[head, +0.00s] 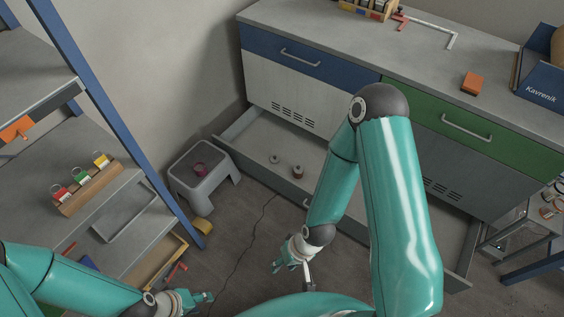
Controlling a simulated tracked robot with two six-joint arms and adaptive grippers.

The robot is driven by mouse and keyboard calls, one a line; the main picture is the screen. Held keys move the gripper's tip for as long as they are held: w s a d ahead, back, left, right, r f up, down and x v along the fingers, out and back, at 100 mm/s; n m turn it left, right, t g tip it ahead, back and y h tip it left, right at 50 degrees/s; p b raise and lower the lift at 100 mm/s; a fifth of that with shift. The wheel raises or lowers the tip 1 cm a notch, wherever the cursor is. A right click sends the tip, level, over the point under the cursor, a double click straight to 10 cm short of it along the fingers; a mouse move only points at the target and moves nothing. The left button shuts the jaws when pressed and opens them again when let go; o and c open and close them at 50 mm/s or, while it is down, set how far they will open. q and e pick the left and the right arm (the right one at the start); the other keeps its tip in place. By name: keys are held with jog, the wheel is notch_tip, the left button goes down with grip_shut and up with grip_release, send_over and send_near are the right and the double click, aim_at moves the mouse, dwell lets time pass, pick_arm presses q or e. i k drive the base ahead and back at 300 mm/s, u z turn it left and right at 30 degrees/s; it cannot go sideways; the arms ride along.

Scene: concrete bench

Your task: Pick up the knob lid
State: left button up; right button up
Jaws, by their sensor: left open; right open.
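I cannot tell for sure which thing is the knob lid. A small round grey piece (275,159) with a raised middle lies in the open bottom drawer. A small dark pink round thing (200,168) sits on top of the grey stool. My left gripper (204,299) is open and empty, low at the bottom of the view. My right gripper (281,265) is open and empty in front of the drawer, apart from these pieces.
The open drawer (237,129) juts from the bench (300,89). The grey stool (190,184) stands left of it. A blue-framed shelf (115,122) holds a rack of coloured tags (88,186). An orange block (471,83) is on the benchtop.

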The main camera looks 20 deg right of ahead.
aim_at(274, 159)
jog(key=u, duration=0.25)
jog(key=i, duration=0.2)
jog(key=z, duration=3.3)
jog(key=k, duration=1.05)
jog(key=u, duration=1)
jog(key=i, duration=1.55)
jog(key=u, duration=0.2)
